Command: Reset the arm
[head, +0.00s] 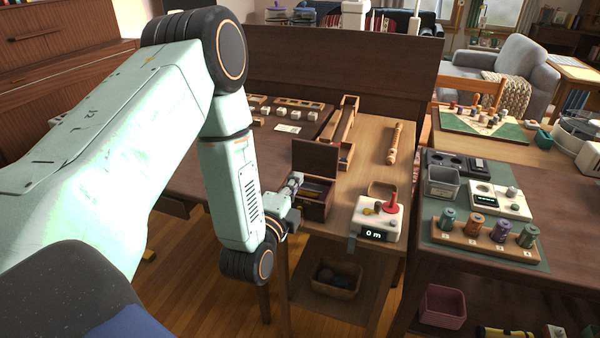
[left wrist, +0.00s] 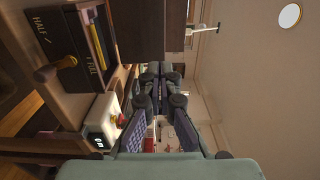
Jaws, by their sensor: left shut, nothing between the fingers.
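My left arm comes in from the left in the head view, folded down at its elbow. My left gripper (head: 293,184) is shut and empty, beside the small wooden box with a raised lid (head: 315,182). It also shows in the left wrist view (left wrist: 153,75), its fingers together with nothing between them. In that view the box (left wrist: 75,45) is at the upper left, with yellow and dark items inside. The white device with a red lever (head: 378,218) stands to the right of the gripper in the head view. My right gripper is in neither view.
A wooden rack with several spools (head: 485,240), a grey bin (head: 441,184) and a white panel device (head: 500,202) are on the right table. A turned wooden rod (head: 394,143) lies on the middle table. A basket (head: 336,280) sits on the low shelf.

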